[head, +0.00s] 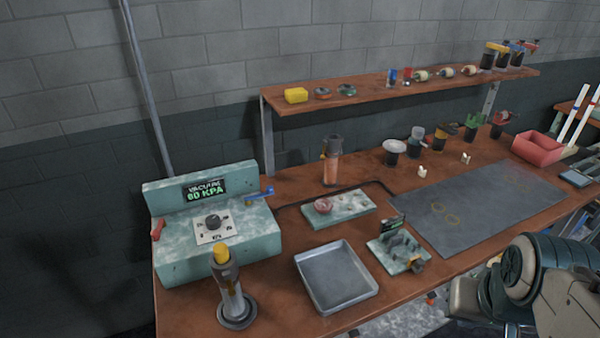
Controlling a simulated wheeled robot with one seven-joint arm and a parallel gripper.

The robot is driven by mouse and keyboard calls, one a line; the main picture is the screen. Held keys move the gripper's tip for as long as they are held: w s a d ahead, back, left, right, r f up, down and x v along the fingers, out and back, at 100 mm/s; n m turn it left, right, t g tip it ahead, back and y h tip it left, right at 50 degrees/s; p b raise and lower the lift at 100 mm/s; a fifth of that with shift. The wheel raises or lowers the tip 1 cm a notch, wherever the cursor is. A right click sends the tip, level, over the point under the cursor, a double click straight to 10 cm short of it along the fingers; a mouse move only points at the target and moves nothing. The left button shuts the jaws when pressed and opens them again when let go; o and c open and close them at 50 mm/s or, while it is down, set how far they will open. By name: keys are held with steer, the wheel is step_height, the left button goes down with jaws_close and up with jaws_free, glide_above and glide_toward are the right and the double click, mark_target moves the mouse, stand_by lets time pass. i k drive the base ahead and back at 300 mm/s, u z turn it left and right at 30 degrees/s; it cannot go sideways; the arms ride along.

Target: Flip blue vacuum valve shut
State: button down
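The vacuum unit (175,264) is a worn teal box at the left end of the bench. Its dark display (205,190) shows green text reading "VACUUM" and what looks like 60 or 80 KPA. The blue valve lever (260,194) sticks out at the upper right side of the unit, lying close to level. A black dial (212,222) on a white plate is on the unit's sloped face. My arm shows at the lower right, far from the valve. My gripper's fingers are not in view.
A red lever (157,229) is on the unit's left side. A yellow-topped cylinder (231,290) stands in front. A metal tray (338,281), a clamp block (399,253) and an orange-filled cylinder (333,163) stand to the right. A shelf (400,88) spans the back.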

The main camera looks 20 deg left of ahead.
mark_target(270, 190)
steer(key=u, duration=0.65)
steer(key=i, duration=0.6)
steer(key=u, duration=0.2)
